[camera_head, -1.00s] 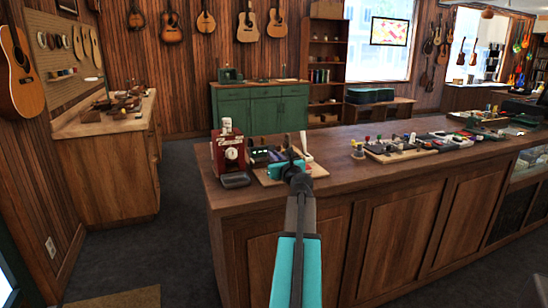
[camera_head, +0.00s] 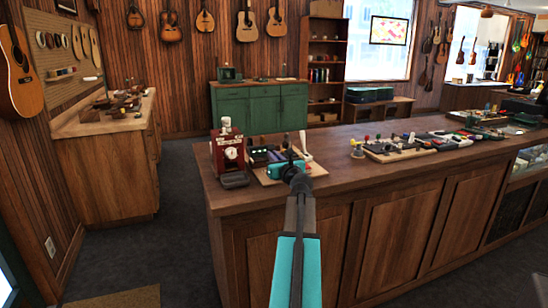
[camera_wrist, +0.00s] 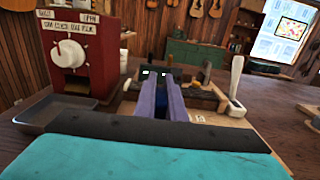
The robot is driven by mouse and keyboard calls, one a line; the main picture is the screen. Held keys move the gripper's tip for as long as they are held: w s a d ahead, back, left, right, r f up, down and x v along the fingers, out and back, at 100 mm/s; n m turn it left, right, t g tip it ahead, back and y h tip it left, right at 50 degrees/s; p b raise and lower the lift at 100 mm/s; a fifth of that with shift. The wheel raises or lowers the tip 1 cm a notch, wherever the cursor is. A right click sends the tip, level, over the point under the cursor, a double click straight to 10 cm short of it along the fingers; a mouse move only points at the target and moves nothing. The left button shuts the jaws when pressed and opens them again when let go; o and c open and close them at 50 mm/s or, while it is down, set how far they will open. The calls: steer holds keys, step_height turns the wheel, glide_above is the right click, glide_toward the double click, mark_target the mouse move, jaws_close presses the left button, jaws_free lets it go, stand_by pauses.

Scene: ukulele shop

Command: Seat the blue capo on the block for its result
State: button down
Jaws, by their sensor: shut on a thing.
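My gripper (camera_wrist: 157,73) points away from the wrist camera, its two purple-grey fingers close together over the wooden board. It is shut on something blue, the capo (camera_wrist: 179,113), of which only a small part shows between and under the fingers. In the head view my gripper (camera_head: 297,152) is over the board (camera_head: 318,170) on the near left of the counter, and my wrist hides what lies under it. The block cannot be told apart behind the fingers. I cannot tell whether the capo touches anything below.
A red device with a dial (camera_wrist: 68,54) stands left of the gripper, with a grey tray (camera_wrist: 55,108) at its foot. A white-handled lever (camera_wrist: 236,78) rises at the right. Further right along the counter (camera_head: 340,180) is a board with several small parts (camera_head: 392,152).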

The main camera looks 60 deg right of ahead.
steer(key=shift+f, duration=0.45)
steer(key=c, duration=2.1)
jaws_free()
steer(key=shift+p+v, duration=0.55)
steer(key=shift+v, duration=4.9)
